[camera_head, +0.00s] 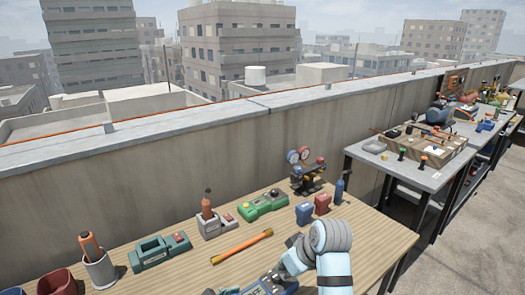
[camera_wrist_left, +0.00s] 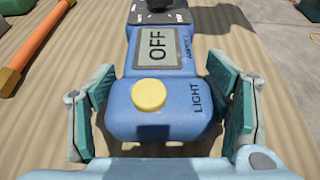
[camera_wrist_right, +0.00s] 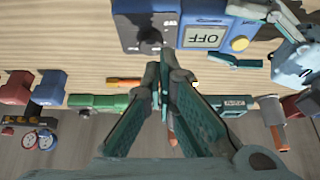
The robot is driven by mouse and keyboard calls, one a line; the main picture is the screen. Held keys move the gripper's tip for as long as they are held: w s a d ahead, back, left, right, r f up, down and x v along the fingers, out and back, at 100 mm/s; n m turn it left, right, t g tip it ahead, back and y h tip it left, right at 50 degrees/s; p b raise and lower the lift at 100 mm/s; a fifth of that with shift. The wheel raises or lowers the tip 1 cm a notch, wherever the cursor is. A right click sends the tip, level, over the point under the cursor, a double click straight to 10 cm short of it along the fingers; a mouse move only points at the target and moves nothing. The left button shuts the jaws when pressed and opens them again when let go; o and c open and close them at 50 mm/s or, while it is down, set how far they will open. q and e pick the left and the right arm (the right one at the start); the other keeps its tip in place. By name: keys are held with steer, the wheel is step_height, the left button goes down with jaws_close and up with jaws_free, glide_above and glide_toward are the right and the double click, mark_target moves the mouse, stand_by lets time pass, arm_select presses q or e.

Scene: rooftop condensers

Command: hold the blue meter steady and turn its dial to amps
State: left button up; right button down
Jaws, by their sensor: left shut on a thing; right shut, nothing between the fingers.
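The blue meter (camera_head: 264,287) is at the front edge of the head view, partly hidden by my right arm. In the left wrist view the meter (camera_wrist_left: 160,108) lies between the fingers of my left gripper (camera_wrist_left: 162,90), which is shut on its body near the yellow LIGHT button (camera_wrist_left: 148,95). Its display (camera_wrist_left: 157,47) reads OFF. In the right wrist view the black dial (camera_wrist_right: 150,36) shows beside the display (camera_wrist_right: 205,37). My right gripper (camera_wrist_right: 166,66) is shut and empty, with its tips close to the dial; I cannot tell whether they touch.
An orange rod (camera_head: 242,246) lies on the wooden table behind the meter. Green devices (camera_head: 160,250), a grey cup (camera_head: 101,271), a gauge set (camera_head: 305,175) and small blue and red blocks (camera_head: 322,204) stand farther back. A second table (camera_head: 428,176) stands right.

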mark_target(277, 277)
steer(key=shift+w+d+f, duration=0.3)
steer(key=shift+f, duration=0.75)
steer(key=shift+w+d+f, duration=0.25)
steer(key=shift+d+f, duration=0.1)
steer(key=shift+f, duration=0.7)
steer(key=shift+w+d+f, duration=0.3)
steer(key=shift+f, duration=0.75)
steer(key=shift+s+a, duration=0.25)
steer(key=shift+a, duration=0.05)
steer(key=shift+s+a, duration=0.3)
steer(key=shift+a, duration=0.1)
steer(key=shift+s+a, duration=0.15)
steer(key=shift+a, duration=0.25)
steer(key=shift+a, duration=0.15)
steer(key=shift+s, duration=0.15)
